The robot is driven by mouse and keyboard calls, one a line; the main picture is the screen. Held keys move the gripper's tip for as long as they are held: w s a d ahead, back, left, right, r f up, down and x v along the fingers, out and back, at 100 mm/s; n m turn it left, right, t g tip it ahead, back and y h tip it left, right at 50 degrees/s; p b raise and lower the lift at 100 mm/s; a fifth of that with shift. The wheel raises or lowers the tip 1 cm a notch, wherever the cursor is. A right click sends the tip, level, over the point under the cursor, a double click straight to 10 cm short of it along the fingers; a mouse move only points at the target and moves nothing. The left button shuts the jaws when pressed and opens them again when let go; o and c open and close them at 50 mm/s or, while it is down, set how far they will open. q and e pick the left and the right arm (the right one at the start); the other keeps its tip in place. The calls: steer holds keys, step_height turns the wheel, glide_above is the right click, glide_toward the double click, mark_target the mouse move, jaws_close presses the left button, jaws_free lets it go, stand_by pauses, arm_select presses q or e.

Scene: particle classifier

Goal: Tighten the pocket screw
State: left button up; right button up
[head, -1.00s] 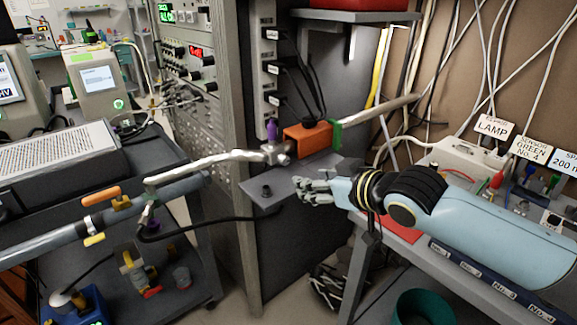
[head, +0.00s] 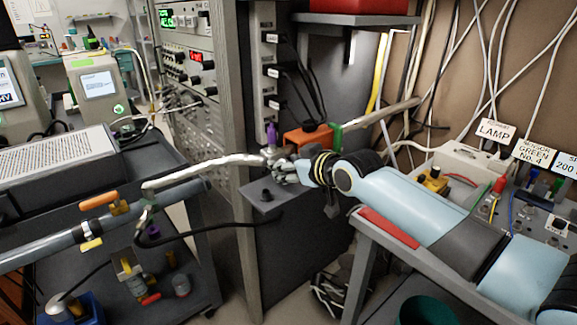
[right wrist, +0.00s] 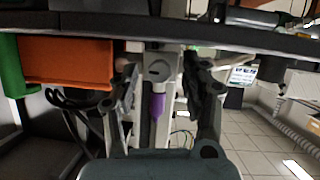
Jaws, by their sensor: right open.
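My right gripper (head: 279,168) has its arm coming in from the right and sits at a metal fitting (head: 271,154), just above a small grey shelf. I cannot tell whether the fingers touch the fitting. No separate pocket screw can be made out. My left gripper is not in view.
An orange block (head: 309,138) with a green clamp (head: 336,137) sits close behind the gripper. A bench with cables stands at right.

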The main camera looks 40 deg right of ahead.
jaws_close()
stand_by(0.3)
steer(key=shift+d+f+m+y+b, duration=0.1)
steer(key=shift+m+y+b, duration=0.4)
steer(key=shift+m, duration=0.1)
steer(key=shift+d+f+m+y+b, duration=0.1)
steer(key=shift+m+y+b, duration=0.6)
steer(key=shift+m+b, duration=0.2)
steer(key=m+y+b, duration=0.1)
steer(key=m+b, duration=0.1)
steer(key=b, duration=0.1)
steer(key=m+y+b, duration=0.1)
steer(key=m+b, duration=0.1)
steer(key=b, duration=0.1)
steer(key=m+y+b, duration=0.1)
steer(key=m+b, duration=0.1)
steer(key=b, duration=0.1)
steer(key=shift+d+f+t+y, duration=0.25)
steer(key=shift+t+y, duration=0.05)
steer(key=shift+r+m+y+b, duration=0.15)
steer(key=shift+m+y+b, duration=0.35)
steer(key=shift+b, duration=0.65)
